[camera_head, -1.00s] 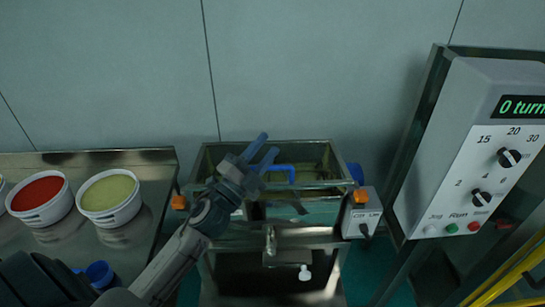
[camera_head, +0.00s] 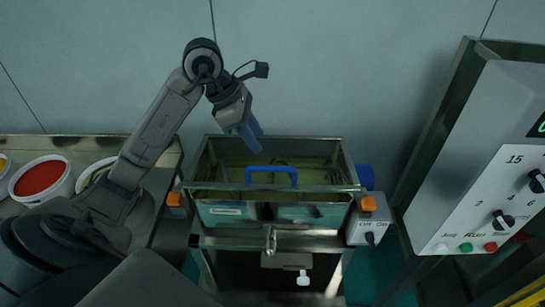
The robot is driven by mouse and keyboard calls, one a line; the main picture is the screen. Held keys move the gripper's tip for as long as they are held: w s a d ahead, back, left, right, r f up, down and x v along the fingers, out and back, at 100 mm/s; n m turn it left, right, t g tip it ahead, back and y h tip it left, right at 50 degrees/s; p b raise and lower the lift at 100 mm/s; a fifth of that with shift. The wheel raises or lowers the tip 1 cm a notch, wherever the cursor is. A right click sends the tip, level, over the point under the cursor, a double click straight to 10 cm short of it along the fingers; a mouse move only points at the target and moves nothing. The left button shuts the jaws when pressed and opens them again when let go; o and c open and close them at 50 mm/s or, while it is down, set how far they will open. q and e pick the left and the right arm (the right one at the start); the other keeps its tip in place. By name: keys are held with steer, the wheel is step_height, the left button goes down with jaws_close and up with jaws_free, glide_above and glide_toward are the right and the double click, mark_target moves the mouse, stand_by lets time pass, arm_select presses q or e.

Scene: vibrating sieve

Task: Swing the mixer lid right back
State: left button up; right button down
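The mixer (camera_head: 334,215) is a rectangular metal box on a stand in the middle of the view. A blue handle (camera_head: 272,170) stands up near the front of its top. The lid's clear or dark surface is hard to make out, so I cannot tell its angle. My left gripper (camera_head: 254,140) hangs above the mixer's back part, its blue fingers pointing down. It is apart from the handle, above and behind it in the picture. The fingers overlap in this view, so their gap does not show. My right gripper is not in view.
A metal table at the left holds a tub of red stuff (camera_head: 40,178) and another tub (camera_head: 98,172) partly behind my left arm. A control box with knobs (camera_head: 480,180) stands at the right. An orange block (camera_head: 368,203) sits at the mixer's right corner.

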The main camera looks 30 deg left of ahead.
mark_target(270, 167)
arm_select(q)
steer(key=shift+y, duration=0.4)
steer(key=x, duration=0.6)
steer(key=a+b+x, duration=0.1)
steer(key=x, duration=0.3)
steer(key=shift+f, duration=0.2)
steer(key=shift+a, duration=0.1)
jaws_close()
